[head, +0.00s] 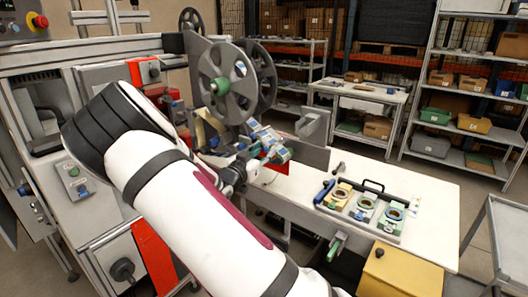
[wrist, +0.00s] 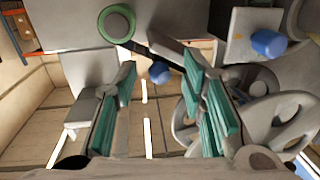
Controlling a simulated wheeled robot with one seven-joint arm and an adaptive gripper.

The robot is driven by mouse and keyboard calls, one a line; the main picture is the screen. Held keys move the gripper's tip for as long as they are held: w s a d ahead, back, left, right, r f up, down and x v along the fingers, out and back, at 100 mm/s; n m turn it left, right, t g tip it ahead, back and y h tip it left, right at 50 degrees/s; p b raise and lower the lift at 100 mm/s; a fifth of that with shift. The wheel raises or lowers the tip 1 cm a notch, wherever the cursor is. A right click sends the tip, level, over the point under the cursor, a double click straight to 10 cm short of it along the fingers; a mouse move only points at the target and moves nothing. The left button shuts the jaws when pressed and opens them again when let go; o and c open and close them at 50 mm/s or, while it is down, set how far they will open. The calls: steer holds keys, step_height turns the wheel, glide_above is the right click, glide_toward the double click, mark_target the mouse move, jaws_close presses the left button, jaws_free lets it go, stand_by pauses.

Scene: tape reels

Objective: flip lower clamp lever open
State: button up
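In the wrist view my gripper (wrist: 160,65) is open, its two teal-padded fingers well apart. A blue knob (wrist: 160,72) shows between the fingertips, apart from both pads. A second blue knob (wrist: 269,43) sits on a pale block (wrist: 238,35) at the upper right. I cannot tell for sure which knob belongs to the lower clamp lever, or whether that lever is open. In the head view my arm reaches to the machine below the large grey reel (head: 222,85), and the gripper area is crowded and hard to make out.
A green-rimmed roller (wrist: 116,23) is at the wrist view's upper left. Spoked reels (wrist: 275,118) lie close to the right finger. In the head view, a tray with several ringed parts (head: 364,207) stands on the white bench (head: 430,220). Shelving (head: 470,85) stands behind.

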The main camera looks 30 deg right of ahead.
steer(key=shift+w+d, duration=0.2)
steer(key=shift+d, duration=0.2)
steer(key=shift+c, duration=0.6)
jaws_close()
steer(key=shift+s+r, duration=0.1)
steer(key=shift+s+d+r+n+t+y+p, duration=0.15)
steer(key=shift+s+d+r+n+y+p, duration=0.25)
steer(key=shift+d+r+y+p, duration=0.65)
steer(key=shift+s+d+r+n+t+y+p, duration=0.1)
steer(key=shift+s+d+r+n+y+p, duration=0.35)
steer(key=shift+r+y+p, duration=1.1)
steer(key=shift+s+d+r+n+t+y+p, duration=0.15)
steer(key=shift+s+d+r+n+y+p, duration=0.25)
steer(key=shift+d+r+y+p, duration=0.9)
steer(key=shift+a+f, duration=0.35)
steer(key=shift+a, duration=0.05)
